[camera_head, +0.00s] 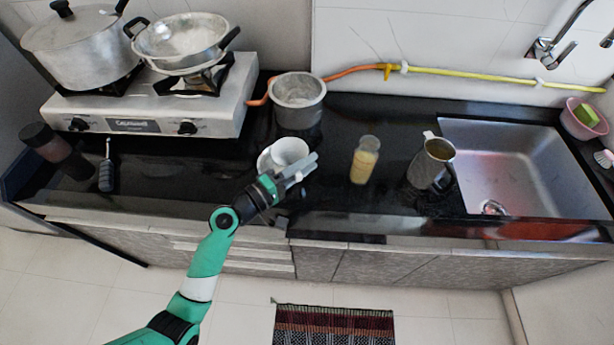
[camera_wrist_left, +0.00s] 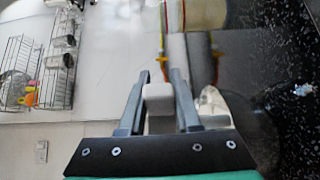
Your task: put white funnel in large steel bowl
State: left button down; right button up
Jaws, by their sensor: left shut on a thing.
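The white funnel (camera_head: 289,150) shows as a white cup-like shape above the black counter, just beyond my left gripper (camera_head: 300,172). My left gripper is shut on it. In the left wrist view a white part (camera_wrist_left: 159,100) sits between the two fingers. The rest of the funnel's shape is partly hidden by the gripper. The large steel bowl (camera_head: 181,38), wide with black handles, sits on the right burner of the stove, up and left of the gripper. My right gripper is not in view.
A steel pot (camera_head: 298,102) stands behind the gripper. A yellow-filled glass (camera_head: 364,160) and a steel jug (camera_head: 430,165) stand to its right. A large lidded pot (camera_head: 75,48) is on the stove (camera_head: 150,115). The sink (camera_head: 500,165) is at right.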

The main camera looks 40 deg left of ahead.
pick_arm(q)
jog(key=shift+w+a+f+b, duration=0.1)
jog(key=shift+f+b, duration=0.65)
jog(key=shift+f, duration=0.25)
jog(key=shift+w+a+f+b, duration=0.1)
jog(key=shift+f+b, duration=0.6)
jog(key=shift+f, duration=0.25)
jog(key=c, duration=0.6)
grip_release()
jog(key=shift+d, duration=0.1)
jog(key=shift+r, duration=0.15)
jog(key=shift+s+r+p, duration=0.15)
jog(key=shift+s+p, duration=0.05)
jog(key=shift+p, duration=0.15)
jog(key=p+v, duration=0.1)
jog(key=v, duration=1)
jog(key=shift+s+p, duration=0.35)
jog(key=shift+w, duration=0.1)
